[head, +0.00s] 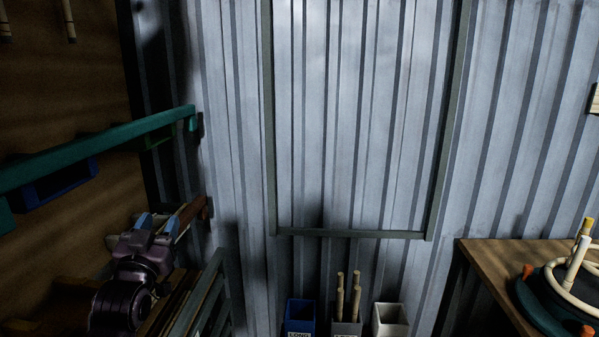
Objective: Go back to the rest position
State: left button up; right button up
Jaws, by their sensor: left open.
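My left gripper (158,223) is at the lower left of the head view, with a dark body and two blue fingers. The fingers are apart, and I see nothing held between them. A reddish-brown piece (195,212) shows just beyond the fingers; I cannot tell whether they touch it. My right gripper is not in view.
A teal rail (100,147) crosses the left side above my left gripper. A slatted rack (207,300) stands beside it. Blue (300,316), grey (346,328) and white (390,318) bins stand at the wall. A workbench (490,258) at right holds a round jig (540,302).

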pick_arm(q)
jog(key=s+f+g, duration=0.3)
jog(key=s+f, duration=0.3)
jog(key=f, duration=0.5)
jog(key=s+f+g, duration=0.2)
jog(key=s+f, duration=0.3)
jog(key=f, duration=0.7)
jog(key=s+f+g, duration=0.5)
jog(key=s+f, duration=1)
jog(key=s, duration=0.4)
jog(key=shift+s+y, duration=0.3)
jog(key=shift+f, duration=0.1)
